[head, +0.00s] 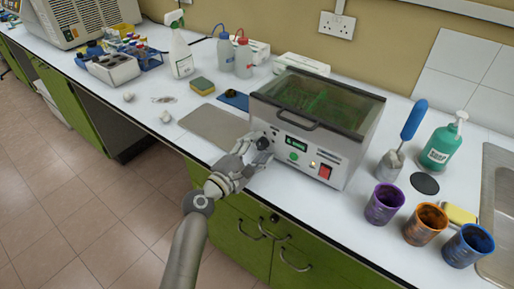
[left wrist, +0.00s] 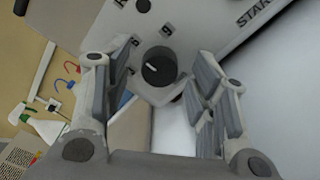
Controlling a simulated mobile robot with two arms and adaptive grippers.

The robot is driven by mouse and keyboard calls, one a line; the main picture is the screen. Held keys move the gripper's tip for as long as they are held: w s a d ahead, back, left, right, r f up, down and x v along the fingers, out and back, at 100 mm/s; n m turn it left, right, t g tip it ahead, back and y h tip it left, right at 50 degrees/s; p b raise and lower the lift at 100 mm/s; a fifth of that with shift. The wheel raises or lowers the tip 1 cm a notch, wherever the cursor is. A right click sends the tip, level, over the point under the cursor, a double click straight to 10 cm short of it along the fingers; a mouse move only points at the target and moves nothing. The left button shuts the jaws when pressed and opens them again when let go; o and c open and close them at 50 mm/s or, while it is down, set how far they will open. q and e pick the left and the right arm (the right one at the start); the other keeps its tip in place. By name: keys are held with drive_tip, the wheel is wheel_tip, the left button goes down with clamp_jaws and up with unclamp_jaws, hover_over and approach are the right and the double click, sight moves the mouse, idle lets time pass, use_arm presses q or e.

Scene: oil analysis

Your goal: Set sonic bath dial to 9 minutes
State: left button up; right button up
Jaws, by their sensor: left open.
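The sonic bath (head: 310,125) is a metal box with a tinted lid, standing on the white bench. Its round black dial (left wrist: 158,67) is on the front panel, with a short white pointer mark and printed numbers around it. A 9 is legible near the dial; the exact pointer setting is unclear. The dial also shows in the head view (head: 263,143), at the left of the front panel. My left gripper (left wrist: 165,60) is open, with one finger on each side of the dial and gaps to it. My right gripper is in neither view.
A green display, green button and red switch (head: 325,171) sit right of the dial. Purple (head: 384,204), orange (head: 425,224) and blue (head: 467,245) cups stand at the right. A grey mat (head: 212,131) lies left of the bath. Green cabinets (head: 235,235) are below the bench edge.

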use_arm(q)
drive_tip(key=c, duration=1)
drive_tip(key=shift+c, duration=0.2)
drive_tip(key=shift+f, duration=0.1)
drive_tip(key=shift+m+b, duration=0.45)
drive_tip(key=shift+m, duration=0.55)
drive_tip(key=m+b, duration=0.1)
drive_tip(key=m, duration=0.2)
drive_tip(key=shift+m, duration=0.3)
drive_tip(key=m, duration=0.3)
drive_tip(key=shift+m+b, duration=0.35)
drive_tip(key=shift+m, duration=1.25)
